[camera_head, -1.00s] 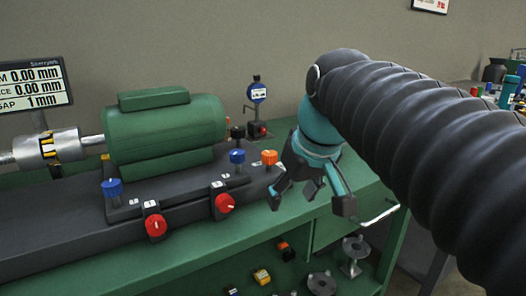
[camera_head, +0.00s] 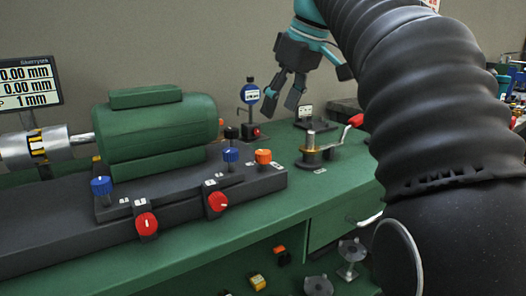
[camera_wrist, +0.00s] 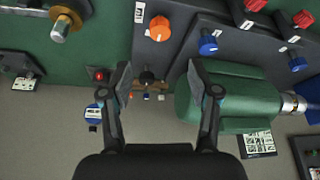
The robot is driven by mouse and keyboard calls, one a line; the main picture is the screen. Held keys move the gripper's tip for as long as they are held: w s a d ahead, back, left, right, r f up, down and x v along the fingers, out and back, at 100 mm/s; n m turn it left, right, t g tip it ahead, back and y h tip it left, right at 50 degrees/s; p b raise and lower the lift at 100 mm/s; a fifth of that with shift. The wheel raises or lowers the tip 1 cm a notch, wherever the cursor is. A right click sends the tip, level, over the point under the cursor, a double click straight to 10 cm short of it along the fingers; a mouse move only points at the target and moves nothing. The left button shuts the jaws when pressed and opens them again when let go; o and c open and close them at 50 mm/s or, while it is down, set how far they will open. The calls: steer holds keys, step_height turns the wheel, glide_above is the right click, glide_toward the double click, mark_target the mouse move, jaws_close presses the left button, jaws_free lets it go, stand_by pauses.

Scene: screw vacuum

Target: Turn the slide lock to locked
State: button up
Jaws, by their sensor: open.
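My gripper (camera_head: 300,90) is open and empty, raised at the back near the wall. In the wrist view its spread fingers (camera_wrist: 160,78) have a black knob (camera_wrist: 148,77) between them in the picture, apart from both. No label reads clearly, so I cannot tell which control is the slide lock. On the dark base (camera_head: 255,181) are an orange knob (camera_head: 263,157), two blue knobs (camera_head: 231,155) (camera_head: 102,187) and two red knobs (camera_head: 217,201) (camera_head: 147,224). The black knob stands behind them (camera_head: 231,132). The orange knob also shows in the wrist view (camera_wrist: 158,29).
A green motor (camera_head: 152,135) sits left of my gripper, coupled to a metal shaft. A dial gauge (camera_head: 250,94) stands behind the base. A red-handled crank (camera_head: 318,153) stands at right. The green bench front (camera_head: 240,225) is clear.

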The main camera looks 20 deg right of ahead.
mark_target(263, 152)
steer(key=b+x, duration=0.2)
steer(key=x, duration=0.9)
steer(key=shift+w+a+f, duration=0.1)
steer(key=shift+w+f, duration=0.05)
steer(key=c, duration=1.2)
